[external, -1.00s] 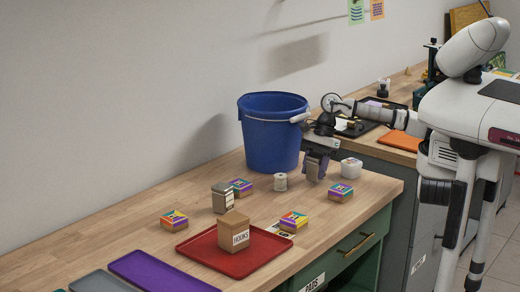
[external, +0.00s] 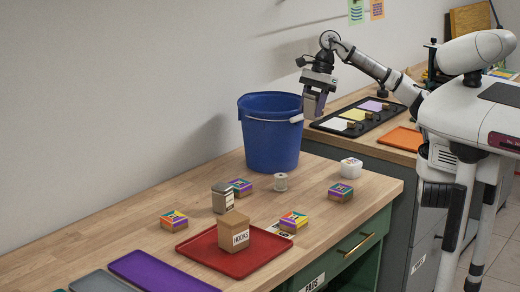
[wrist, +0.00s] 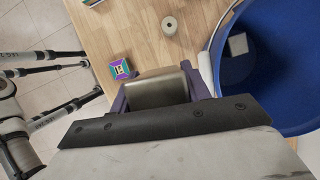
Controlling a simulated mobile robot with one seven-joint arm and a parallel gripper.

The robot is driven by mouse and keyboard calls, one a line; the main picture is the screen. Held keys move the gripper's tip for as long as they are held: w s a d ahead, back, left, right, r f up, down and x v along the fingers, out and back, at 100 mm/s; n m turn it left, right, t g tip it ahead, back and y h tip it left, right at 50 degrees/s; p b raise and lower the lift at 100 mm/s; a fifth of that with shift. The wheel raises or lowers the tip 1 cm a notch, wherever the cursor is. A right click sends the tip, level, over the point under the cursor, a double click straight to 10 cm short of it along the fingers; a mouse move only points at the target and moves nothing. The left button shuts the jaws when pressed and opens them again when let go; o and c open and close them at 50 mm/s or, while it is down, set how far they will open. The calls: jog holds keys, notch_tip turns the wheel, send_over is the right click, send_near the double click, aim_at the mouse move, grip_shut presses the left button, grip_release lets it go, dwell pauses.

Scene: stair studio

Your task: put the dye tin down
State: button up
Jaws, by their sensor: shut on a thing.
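My gripper (external: 314,92) is raised at the right of the blue bucket (external: 270,148), around and above its rim height. It is shut on the dye tin, a grey-beige metal block (external: 313,103) that is partly hidden by the fingers. In the wrist view the tin (wrist: 158,91) sits between the two purple fingers, clear of the table. The bucket (wrist: 268,75) is at the right of that view, with a small grey-white thing (wrist: 238,44) inside it.
A similar metal tin (external: 222,198) stands behind a red tray (external: 207,256) that carries a hooks box (external: 234,232).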

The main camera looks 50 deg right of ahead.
jog(key=w+d+r+m+t+h+p, duration=0.15)
jog(key=w+r+m+p, duration=0.35)
jog(key=w, duration=0.5)
jog(key=w+d+r+m+t+h+p, duration=0.1)
jog(key=w+d+r+m+t+p, duration=0.15)
jog(key=w+m, duration=0.55)
notch_tip(320, 180, down, 20)
jog(key=w+n+p, duration=0.1)
jog(key=p, duration=0.3)
jog(key=shift+w+d+r, duration=0.2)
jog(key=shift+d, duration=0.2)
jog(key=shift+f, duration=0.2)
jog(key=o, duration=1.1)
